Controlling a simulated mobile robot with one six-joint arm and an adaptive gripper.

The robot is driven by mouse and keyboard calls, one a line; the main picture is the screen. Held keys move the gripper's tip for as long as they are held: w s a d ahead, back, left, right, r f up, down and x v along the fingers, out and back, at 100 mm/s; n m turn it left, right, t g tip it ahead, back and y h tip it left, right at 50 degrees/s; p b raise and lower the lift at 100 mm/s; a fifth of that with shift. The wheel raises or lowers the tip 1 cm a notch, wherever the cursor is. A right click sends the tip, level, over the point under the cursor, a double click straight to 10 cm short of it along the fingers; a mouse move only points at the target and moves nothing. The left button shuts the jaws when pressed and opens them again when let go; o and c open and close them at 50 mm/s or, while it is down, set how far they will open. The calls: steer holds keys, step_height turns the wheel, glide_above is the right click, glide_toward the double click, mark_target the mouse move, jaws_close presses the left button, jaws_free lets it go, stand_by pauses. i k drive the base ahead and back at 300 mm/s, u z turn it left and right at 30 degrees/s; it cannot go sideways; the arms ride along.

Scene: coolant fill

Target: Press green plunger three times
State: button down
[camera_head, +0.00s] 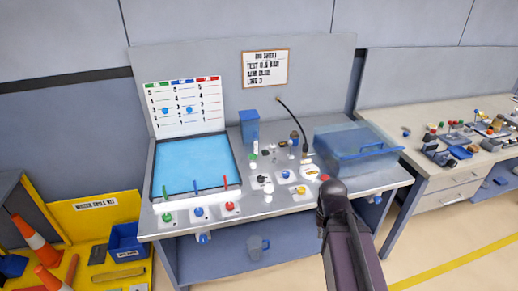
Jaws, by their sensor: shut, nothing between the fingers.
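The green plunger (167,217) is a round green knob on a white base at the front left of the workbench (262,208). A blue knob (199,211) and a red knob (230,206) sit on similar bases to its right. A thin green upright piece (165,192) stands behind the green plunger, at the front edge of the blue panel. My dark arm rises from the bottom right and ends over the bench's front right, well right of the green plunger. I cannot make out my gripper's fingers. Nothing covers the green plunger.
A blue panel (194,162) and a chart (184,107) with two blue dots stand behind the knobs. Small bottles and parts fill the bench's middle. A blue-lidded clear box (362,146) stands right. A yellow bin area (95,220) lies left.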

mark_target(253, 156)
steer(key=i, duration=0.85)
steer(key=u, duration=0.05)
